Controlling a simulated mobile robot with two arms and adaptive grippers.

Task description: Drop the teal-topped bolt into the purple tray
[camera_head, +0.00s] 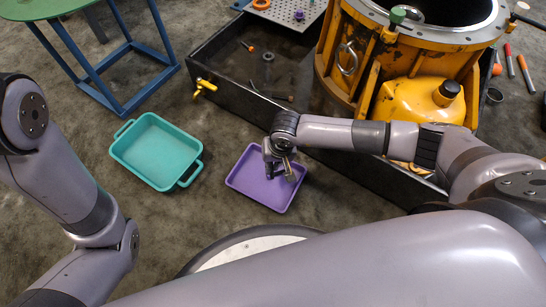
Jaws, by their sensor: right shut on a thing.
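The purple tray (247,189) lies on the floor left of the black bin. My right gripper (284,169) is over the right part of the tray. It is shut on a small, slim metal bolt (290,167). The fingers hide part of the bolt, and I cannot make out a teal top on it. The gap between the bolt and the tray floor is hard to judge. The tray looks empty apart from what the gripper covers. My left arm comes in from the left, but its gripper is not in view.
A teal tray (156,151) lies left of the purple one. The black bin (216,105) holds a yellow transmission housing (395,64), with a green-topped piece (397,15) on its rim. A green-topped table (30,7) stands upper left.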

